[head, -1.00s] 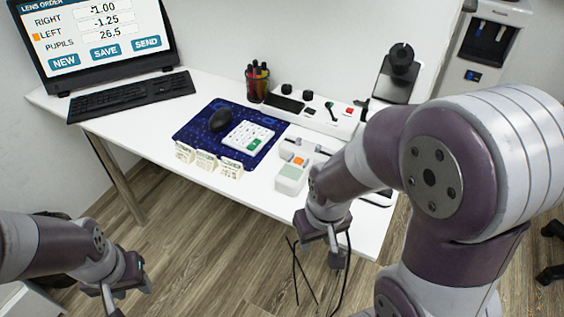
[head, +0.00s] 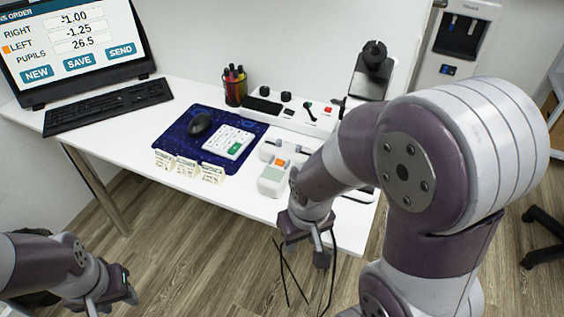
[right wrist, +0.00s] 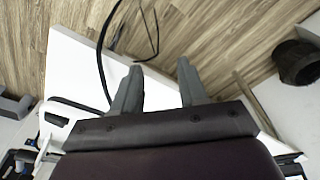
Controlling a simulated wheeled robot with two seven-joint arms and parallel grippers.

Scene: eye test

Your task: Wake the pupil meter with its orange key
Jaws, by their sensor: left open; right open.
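The pupil meter (head: 272,180) is a small white device with a grey-green display, near the front edge of the white table in the head view. Its orange key (head: 281,163) shows on its top, behind the display. My right gripper (head: 305,248) is open and empty, in front of the table edge, lower and to the right of the meter, not touching it. Its two fingers (right wrist: 160,68) show apart in the right wrist view, with nothing between them; the meter is not seen there. My left gripper (head: 112,303) is open, low at the left, over the floor.
Small white boxes (head: 187,168) stand along the front edge. Dark cables (head: 281,262) hang near my right gripper.

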